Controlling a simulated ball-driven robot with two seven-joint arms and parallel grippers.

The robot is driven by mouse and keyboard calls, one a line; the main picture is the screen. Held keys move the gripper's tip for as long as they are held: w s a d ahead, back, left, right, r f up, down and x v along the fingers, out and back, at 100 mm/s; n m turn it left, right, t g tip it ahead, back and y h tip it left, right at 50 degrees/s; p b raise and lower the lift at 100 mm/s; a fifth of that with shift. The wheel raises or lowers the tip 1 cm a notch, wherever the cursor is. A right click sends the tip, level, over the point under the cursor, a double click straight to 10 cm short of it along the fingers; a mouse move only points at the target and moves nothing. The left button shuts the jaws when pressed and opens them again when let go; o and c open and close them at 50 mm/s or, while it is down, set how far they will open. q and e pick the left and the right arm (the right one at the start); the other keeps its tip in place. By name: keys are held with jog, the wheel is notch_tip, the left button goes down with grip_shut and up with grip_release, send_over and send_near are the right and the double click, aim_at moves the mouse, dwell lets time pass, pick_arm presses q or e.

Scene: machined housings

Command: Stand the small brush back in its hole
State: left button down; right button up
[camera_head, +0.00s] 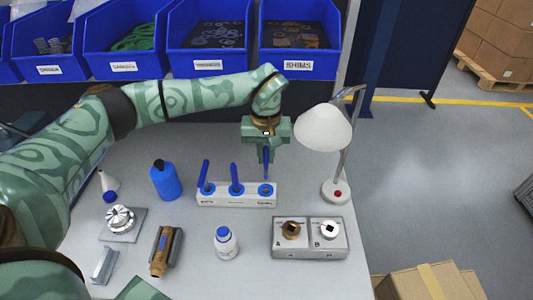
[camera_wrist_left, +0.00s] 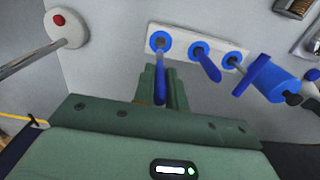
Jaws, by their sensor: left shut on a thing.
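The white brush block (camera_head: 237,200) stands on the table with blue-ringed holes in a row. Blue brushes lean in its left hole (camera_head: 204,175) and middle hole (camera_head: 236,178). My left gripper (camera_head: 266,158) is over the right hole, pointing down, shut on the small blue brush (camera_head: 266,166). In the left wrist view the small brush (camera_wrist_left: 160,82) sits between the fingers (camera_wrist_left: 161,88), with its far end at the blue ring of the end hole (camera_wrist_left: 160,40). How deep it sits is unclear. My right gripper is not in view.
A white-shaded lamp (camera_head: 324,128) stands close right of the gripper. A blue bottle (camera_head: 165,181) is left of the block. A white bottle (camera_head: 226,243) and a two-socket box (camera_head: 309,238) are in front. Blue bins (camera_head: 208,40) line the back.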

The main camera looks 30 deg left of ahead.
aim_at(265, 174)
pick_arm(q)
jog(key=shift+r+p, duration=0.15)
jog(key=shift+p, duration=0.3)
jog(key=shift+s+f+b, duration=0.1)
jog(key=shift+f+b, duration=0.8)
jog(key=shift+f, duration=1.35)
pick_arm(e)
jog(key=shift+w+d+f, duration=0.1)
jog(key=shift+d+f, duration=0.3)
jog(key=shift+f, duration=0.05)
pick_arm(q)
jog(key=shift+p, duration=0.75)
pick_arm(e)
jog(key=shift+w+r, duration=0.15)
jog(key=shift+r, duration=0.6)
pick_arm(q)
jog(key=shift+f+b, duration=0.65)
jog(key=shift+f, duration=1)
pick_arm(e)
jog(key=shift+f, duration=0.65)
pick_arm(q)
jog(key=c, duration=1.3)
grip_release()
jog(key=shift+c, duration=0.2)
